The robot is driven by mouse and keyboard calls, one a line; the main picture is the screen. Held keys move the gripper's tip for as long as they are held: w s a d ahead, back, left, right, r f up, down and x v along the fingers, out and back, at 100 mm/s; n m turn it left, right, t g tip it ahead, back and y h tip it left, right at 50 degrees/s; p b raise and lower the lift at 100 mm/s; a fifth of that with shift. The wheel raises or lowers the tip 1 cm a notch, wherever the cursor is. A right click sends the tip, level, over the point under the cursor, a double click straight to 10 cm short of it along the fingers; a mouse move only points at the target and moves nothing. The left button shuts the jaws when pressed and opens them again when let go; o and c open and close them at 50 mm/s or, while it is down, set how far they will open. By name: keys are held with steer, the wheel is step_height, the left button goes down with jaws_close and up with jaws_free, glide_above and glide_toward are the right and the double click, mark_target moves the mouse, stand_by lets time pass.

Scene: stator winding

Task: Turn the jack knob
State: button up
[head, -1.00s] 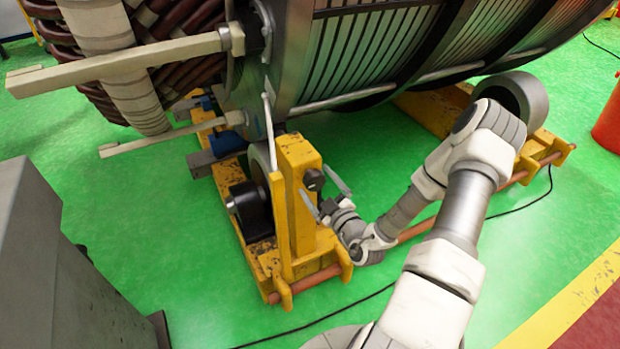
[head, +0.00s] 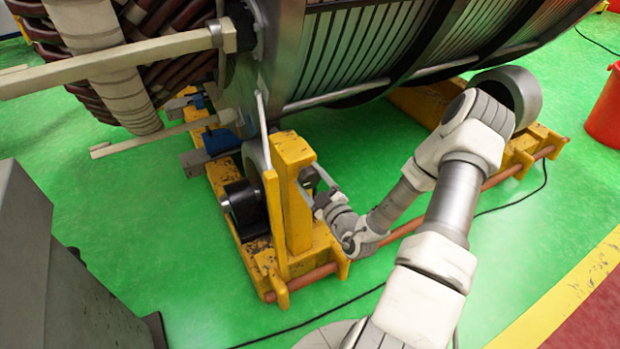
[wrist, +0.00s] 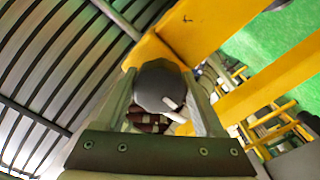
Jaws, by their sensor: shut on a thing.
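The jack knob (wrist: 160,86) is a dark grey round knob on the yellow jack stand (head: 295,205). In the wrist view it sits between the two fingers of my gripper (wrist: 168,100), with a finger along each side of it. A small white mark shows on the knob's edge. In the head view my gripper (head: 318,186) is at the right face of the stand's upright, shut on the knob. There the knob (head: 308,176) is partly hidden by the fingers.
The large ribbed stator (head: 370,50) hangs over the stand. A black roller (head: 245,203) is on the stand's left side. An orange bar (head: 405,232) runs along the floor. A red bucket (head: 605,110) stands at the right. Green floor is open between the stands.

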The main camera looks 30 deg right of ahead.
steer(key=shift+c, duration=0.5)
